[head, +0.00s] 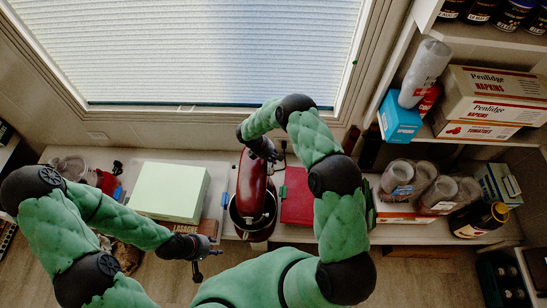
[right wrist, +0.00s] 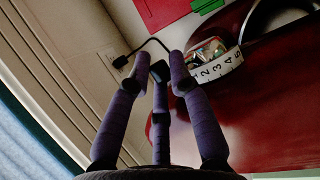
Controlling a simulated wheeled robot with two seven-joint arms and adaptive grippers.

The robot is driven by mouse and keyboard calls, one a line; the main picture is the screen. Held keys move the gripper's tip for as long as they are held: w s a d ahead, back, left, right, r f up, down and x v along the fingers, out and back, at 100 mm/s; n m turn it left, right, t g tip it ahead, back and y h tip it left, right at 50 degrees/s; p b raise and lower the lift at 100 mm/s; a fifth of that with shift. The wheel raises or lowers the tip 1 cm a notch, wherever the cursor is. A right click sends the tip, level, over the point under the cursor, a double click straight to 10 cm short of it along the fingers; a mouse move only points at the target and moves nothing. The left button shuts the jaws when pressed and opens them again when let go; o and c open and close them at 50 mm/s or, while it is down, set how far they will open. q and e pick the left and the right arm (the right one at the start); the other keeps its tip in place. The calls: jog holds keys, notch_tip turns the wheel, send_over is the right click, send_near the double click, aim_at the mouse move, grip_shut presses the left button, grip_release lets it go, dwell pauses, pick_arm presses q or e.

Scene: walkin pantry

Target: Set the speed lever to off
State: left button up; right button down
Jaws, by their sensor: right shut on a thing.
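The red stand mixer (head: 251,185) stands on the counter below the window, with its bowl (head: 236,215) under the head. In the right wrist view, the white numbered speed band (right wrist: 222,70) curves along the mixer's red body (right wrist: 265,100). My right gripper (head: 274,157) is at the window-side end of the mixer. In the right wrist view its fingers (right wrist: 162,72) close together beside the low-number end of the band. They are shut on the speed lever, which they mostly hide. My left gripper (head: 208,266) is open and empty, in front of the counter's edge.
A pale green box (head: 169,191) stands left of the mixer and a red flat item (head: 297,197) lies right of it. A black cord (right wrist: 150,41) runs behind my right fingers. Clear jars (head: 398,176) and boxes crowd the right side.

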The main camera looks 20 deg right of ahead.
jog(key=shift+s+a+f, duration=0.15)
jog(key=shift+a+f, duration=0.05)
jog(key=shift+a, duration=0.05)
jog(key=c, duration=1.2)
grip_release()
jog(key=shift+d+r, duration=0.1)
jog(key=shift+r, duration=0.05)
jog(key=shift+w+r, duration=0.2)
jog(key=s+v, duration=0.1)
jog(key=v, duration=1)
jog(key=shift+w+r, duration=0.25)
jog(key=shift+w, duration=0.2)
